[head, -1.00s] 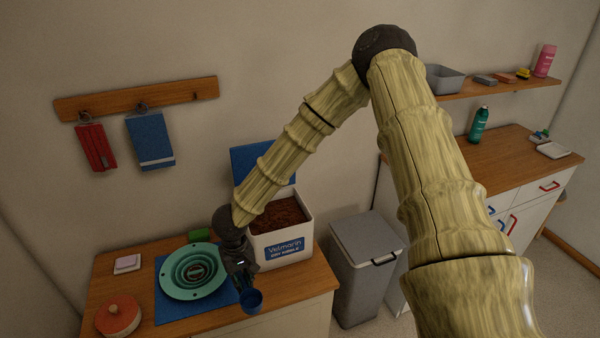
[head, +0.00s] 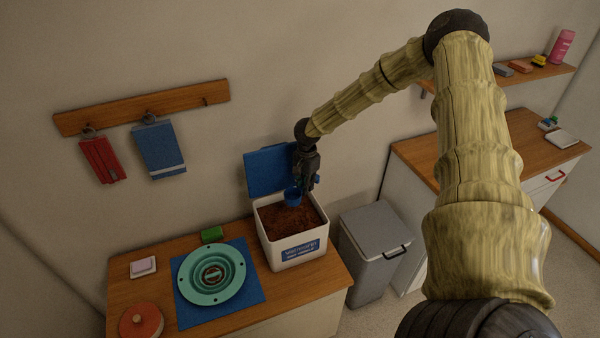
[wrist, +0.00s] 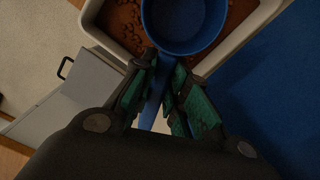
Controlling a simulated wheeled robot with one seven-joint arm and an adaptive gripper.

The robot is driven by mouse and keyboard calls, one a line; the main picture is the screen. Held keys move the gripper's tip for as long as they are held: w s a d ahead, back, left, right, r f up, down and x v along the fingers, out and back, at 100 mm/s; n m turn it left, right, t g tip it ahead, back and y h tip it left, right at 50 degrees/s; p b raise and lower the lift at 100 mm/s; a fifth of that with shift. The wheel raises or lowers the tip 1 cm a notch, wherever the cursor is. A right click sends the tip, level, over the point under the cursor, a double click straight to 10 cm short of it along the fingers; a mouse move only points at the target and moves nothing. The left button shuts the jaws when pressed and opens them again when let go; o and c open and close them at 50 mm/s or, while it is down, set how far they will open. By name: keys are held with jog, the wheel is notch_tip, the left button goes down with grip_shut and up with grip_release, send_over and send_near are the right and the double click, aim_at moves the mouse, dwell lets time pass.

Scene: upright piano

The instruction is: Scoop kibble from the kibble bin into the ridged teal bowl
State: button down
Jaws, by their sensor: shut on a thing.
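My gripper (head: 306,178) is shut on the handle of a blue scoop (head: 292,196), above the kibble bin. The scoop's round cup shows in the wrist view (wrist: 186,22), and its inside looks empty there. The white kibble bin (head: 299,256) has its blue lid (head: 268,172) raised at the back and brown kibble (head: 285,219) inside. Whether the cup touches the kibble is unclear. The ridged teal bowl (head: 238,272) sits on a blue mat (head: 254,290) to the left of the bin, with a small dark and reddish patch at its centre.
A green block (head: 212,234) lies behind the bowl, a pale pink block (head: 143,267) and a round red-lidded pot (head: 141,321) to its left. A grey lidded waste bin (head: 373,236) stands right of the counter.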

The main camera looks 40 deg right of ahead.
jog(key=shift+w+d+r+m, duration=0.1)
jog(key=shift+d+r+m, duration=0.05)
jog(key=shift+d, duration=0.2)
jog(key=shift+w+d+r+m, duration=0.1)
jog(key=shift+d+m, duration=0.05)
jog(key=shift+d, duration=0.2)
jog(key=shift+w+a+f+h, duration=0.1)
jog(key=shift+w+a+h, duration=0.15)
jog(key=shift+h, duration=0.25)
jog(key=shift+s+f+h, duration=0.1)
jog(key=shift+f+h, duration=0.1)
jog(key=shift+h, duration=1.2)
jog(key=shift+f+b, duration=0.2)
jog(key=shift+b, duration=0.1)
jog(key=shift+t+h+b, duration=0.3)
jog(key=shift+b, duration=0.25)
jog(key=h+b, duration=0.3)
jog(key=b, duration=0.7)
jog(key=shift+f, duration=0.2)
jog(key=a+f+y+b, duration=0.1)
jog(key=a+f+b, duration=0.4)
jog(key=f, duration=0.5)
jog(key=shift+s+y+b, duration=0.4)
jog(key=shift+b, duration=0.4)
